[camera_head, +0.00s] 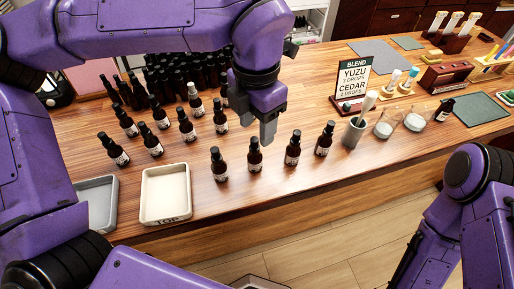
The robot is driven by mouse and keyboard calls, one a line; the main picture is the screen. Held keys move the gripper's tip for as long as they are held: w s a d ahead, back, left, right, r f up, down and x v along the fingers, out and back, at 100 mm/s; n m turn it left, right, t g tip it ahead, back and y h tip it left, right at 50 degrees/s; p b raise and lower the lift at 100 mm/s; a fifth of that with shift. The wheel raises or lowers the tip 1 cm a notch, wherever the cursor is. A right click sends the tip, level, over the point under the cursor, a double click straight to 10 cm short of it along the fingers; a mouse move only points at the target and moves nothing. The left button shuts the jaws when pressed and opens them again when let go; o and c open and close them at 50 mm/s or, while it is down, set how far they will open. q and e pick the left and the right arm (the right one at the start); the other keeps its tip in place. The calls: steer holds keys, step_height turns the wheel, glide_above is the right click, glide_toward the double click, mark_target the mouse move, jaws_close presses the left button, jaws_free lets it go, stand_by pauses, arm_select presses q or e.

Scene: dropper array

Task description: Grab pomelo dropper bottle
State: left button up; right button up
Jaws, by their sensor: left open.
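Several dark dropper bottles with pale labels stand upright on the wooden counter. The front row holds a left bottle (218,165), a second bottle (254,156), a third bottle (292,149) and a right bottle (324,139). More bottles stand in rows behind and to the left, such as one bottle (187,126) and another (220,117). The labels are too small to read, so I cannot tell which is pomelo. My left gripper (268,132) points down, open, just above and behind the second and third front bottles. My right arm shows at lower right, its gripper out of view.
A cream tray (165,219) and a grey tray (82,190) lie at the front left. A dense dark bottle group stands behind. The front right counter is clear.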

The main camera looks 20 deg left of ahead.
mark_target(254, 139)
arm_select(q)
steer(key=shift+s+a+f+p, duration=0.1)
steer(key=shift+s+f+p, duration=0.25)
steer(key=shift+s+f, duration=0.35)
steer(key=f, duration=0.1)
steer(key=w+f, duration=0.1)
steer(key=f, duration=0.1)
steer(key=w+f, duration=0.1)
steer(key=shift+a+f+p, duration=0.2)
steer(key=shift+f+p, duration=0.2)
steer(key=shift+s, duration=0.3)
steer(key=shift+s+r, duration=0.1)
steer(key=shift+c, duration=0.9)
jaws_close()
arm_select(e)
steer(key=shift+s+d+r, duration=0.1)
steer(key=shift+s+r, duration=0.15)
steer(key=shift+r, duration=0.55)
